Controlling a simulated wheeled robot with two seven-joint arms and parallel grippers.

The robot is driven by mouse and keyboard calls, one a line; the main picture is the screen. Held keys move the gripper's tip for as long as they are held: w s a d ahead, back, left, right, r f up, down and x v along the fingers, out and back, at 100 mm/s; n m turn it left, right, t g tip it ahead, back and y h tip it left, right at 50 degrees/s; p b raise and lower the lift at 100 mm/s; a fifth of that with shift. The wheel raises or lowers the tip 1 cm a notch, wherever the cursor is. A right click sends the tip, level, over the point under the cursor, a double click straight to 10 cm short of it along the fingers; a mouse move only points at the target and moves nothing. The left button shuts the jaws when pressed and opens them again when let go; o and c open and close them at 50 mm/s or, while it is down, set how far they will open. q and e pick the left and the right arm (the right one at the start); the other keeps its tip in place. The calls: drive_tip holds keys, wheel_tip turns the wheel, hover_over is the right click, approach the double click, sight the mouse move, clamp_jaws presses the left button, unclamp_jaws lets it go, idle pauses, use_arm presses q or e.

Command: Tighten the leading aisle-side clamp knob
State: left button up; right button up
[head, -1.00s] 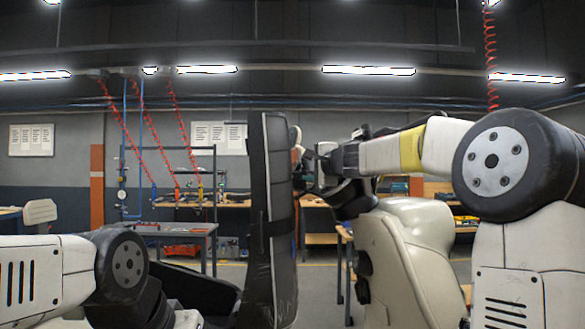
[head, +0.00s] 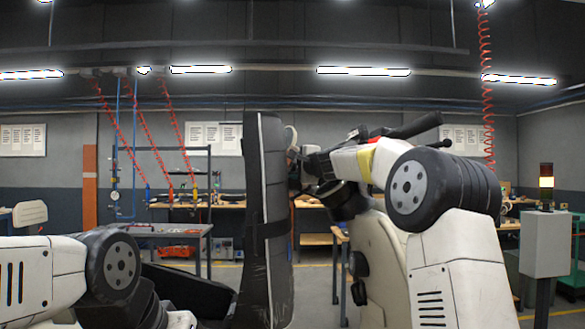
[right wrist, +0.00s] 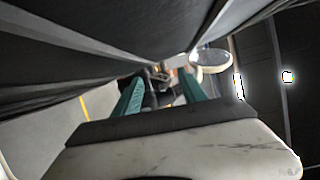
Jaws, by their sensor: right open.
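I cannot make out the clamp knob in either view. A cream, rounded body (head: 375,255) with a black handlebar-like bar (head: 415,126) stands behind my right arm. A tall dark padded panel (head: 266,200) with a strap stands upright in front of me. My right gripper is beyond this panel in the head view, its fingertips hidden there. In the right wrist view its two teal fingers (right wrist: 161,78) are apart, with nothing clearly held. Small dark parts lie beyond them, blurred. A pale round disc (right wrist: 211,61) is beside the fingers. My left gripper is not visible.
Dark surfaces (right wrist: 80,45) run close above the right gripper. A grey post box with a lit signal lamp (head: 546,185) stands at the right. Workbenches (head: 180,230) line the back wall. Red coiled hoses (head: 488,90) hang overhead.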

clamp_jaws()
drive_tip(key=shift+a+r, duration=0.1)
drive_tip(key=shift+r, duration=0.05)
drive_tip(key=shift+g, duration=0.4)
drive_tip(key=shift+r+n+g, duration=0.2)
drive_tip(key=shift+n+g, duration=0.1)
drive_tip(key=shift+g, duration=0.1)
drive_tip(key=shift+g+h, duration=0.4)
